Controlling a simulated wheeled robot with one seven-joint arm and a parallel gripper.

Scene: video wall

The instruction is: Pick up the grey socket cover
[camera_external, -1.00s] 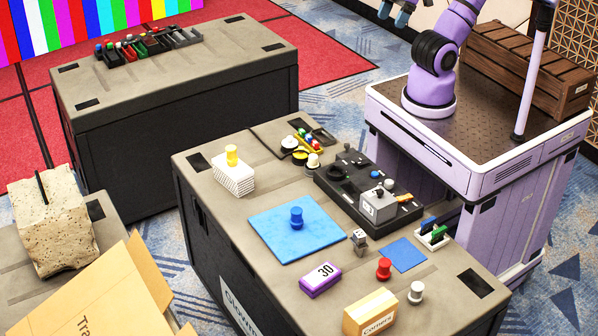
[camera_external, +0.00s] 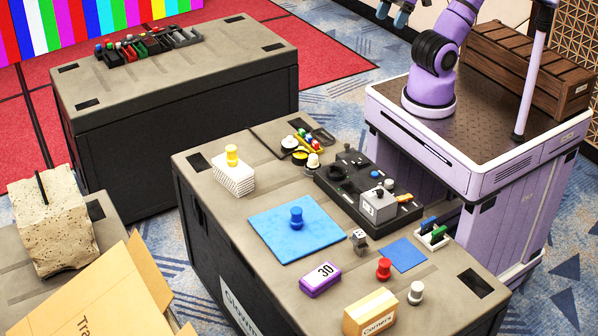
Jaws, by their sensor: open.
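A grey box-like cover (camera_external: 378,207) with a small knob on top and a marking on its front sits on the black panel (camera_external: 340,185) on the near case. It looks like the grey socket cover. My gripper (camera_external: 402,12) shows only in part at the top edge, open, with blue-grey fingers pointing down. It is well above and behind the cover, apart from it, and I see nothing between its fingers. The upper part of my gripper is cut off by the frame.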

